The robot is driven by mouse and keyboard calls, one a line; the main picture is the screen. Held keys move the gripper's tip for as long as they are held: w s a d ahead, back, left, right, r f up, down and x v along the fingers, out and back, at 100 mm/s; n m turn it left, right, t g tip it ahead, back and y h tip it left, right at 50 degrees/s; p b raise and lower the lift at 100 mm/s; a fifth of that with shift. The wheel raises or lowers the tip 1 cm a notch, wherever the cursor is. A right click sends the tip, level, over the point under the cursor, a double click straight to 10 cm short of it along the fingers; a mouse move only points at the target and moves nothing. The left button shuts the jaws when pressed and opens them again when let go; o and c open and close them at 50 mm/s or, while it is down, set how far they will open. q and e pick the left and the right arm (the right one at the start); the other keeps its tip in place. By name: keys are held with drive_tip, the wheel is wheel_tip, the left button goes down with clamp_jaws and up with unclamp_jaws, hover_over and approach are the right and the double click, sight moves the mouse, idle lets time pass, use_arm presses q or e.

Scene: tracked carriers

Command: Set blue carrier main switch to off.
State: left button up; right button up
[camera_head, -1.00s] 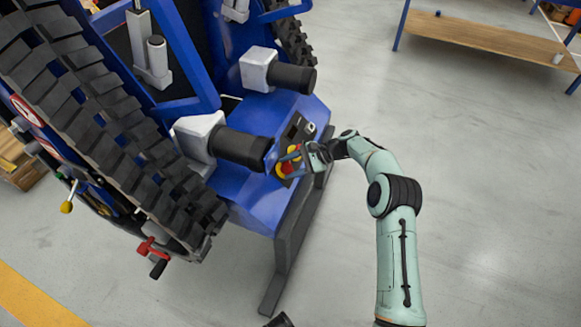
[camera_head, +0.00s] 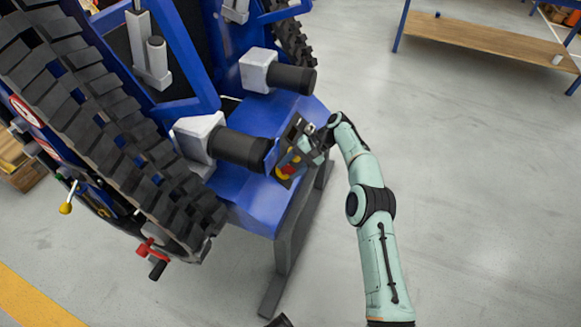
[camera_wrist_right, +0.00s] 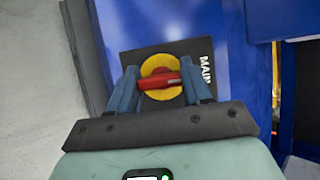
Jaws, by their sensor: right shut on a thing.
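The blue tracked carrier (camera_head: 255,195) stands at the left and centre of the head view. Its main switch (camera_wrist_right: 160,80) is a red handle on a yellow round plate, beside a dark label reading MAIN in the right wrist view. The switch also shows in the head view (camera_head: 286,170), partly covered by my gripper. In the right wrist view the red handle lies crosswise between the fingers. My right gripper (camera_wrist_right: 160,88) is shut on the red handle, a finger on each side. My left gripper is not in view.
Black cylinders on grey blocks (camera_head: 240,148) stick out next to the panel. A dark bar (camera_head: 285,240) runs along the carrier's near edge. A wooden-topped bench (camera_head: 480,35) stands at the upper right. The grey floor (camera_head: 470,180) at right is clear.

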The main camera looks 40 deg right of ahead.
idle(0.4)
drive_tip(key=o, duration=1.1)
drive_tip(key=shift+c, duration=0.2)
